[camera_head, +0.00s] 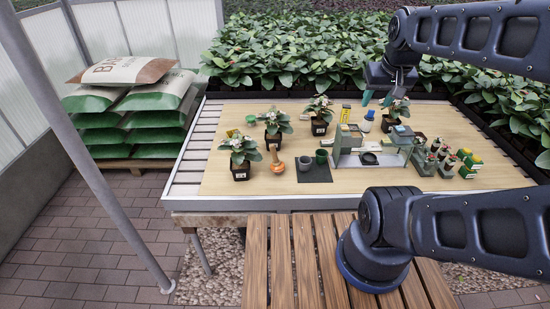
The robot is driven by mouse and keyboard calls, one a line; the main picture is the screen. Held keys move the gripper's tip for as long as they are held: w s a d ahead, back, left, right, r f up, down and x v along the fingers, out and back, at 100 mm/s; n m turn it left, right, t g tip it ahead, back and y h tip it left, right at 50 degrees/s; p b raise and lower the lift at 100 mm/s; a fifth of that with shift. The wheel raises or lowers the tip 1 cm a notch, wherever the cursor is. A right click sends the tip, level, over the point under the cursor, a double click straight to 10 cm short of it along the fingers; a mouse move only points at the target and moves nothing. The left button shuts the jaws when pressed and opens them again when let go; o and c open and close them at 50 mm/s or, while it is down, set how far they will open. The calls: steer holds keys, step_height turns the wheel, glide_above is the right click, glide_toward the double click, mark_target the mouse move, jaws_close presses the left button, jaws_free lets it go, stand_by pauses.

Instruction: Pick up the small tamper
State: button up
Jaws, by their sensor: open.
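A small orange and tan piece with a narrow neck and a wider round base (277,162) stands near the front left of the tabletop; it looks like the small tamper, but it is too small to be sure. My gripper (377,98) is at the back of the table, far to the right of and behind that piece. Its teal fingertips are apart and point down, with nothing seen between them. It hangs close to a potted plant (396,109) and a blue and white item (367,120).
Potted plants (240,157) stand on the left of the tabletop (228,105). My arm crosses the right side.

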steer(key=w+a+f+n+g, duration=0.1)
steer(key=w+a+f+n, duration=0.1)
steer(key=w+a+n, duration=0.45)
steer(key=n+g, duration=0.4)
steer(key=n, duration=0.8)
glide_above(274, 153)
steer(key=w, duration=0.2)
steer(key=shift+m, duration=0.25)
steer(key=f, duration=2.3)
steer(key=shift+s+d, duration=0.25)
steer(key=shift+a+f, duration=0.3)
steer(key=shift+f, duration=0.35)
steer(key=shift+s+f, duration=0.2)
steer(key=shift+f, duration=4.95)
steer(key=shift+d, duration=0.1)
jaws_close()
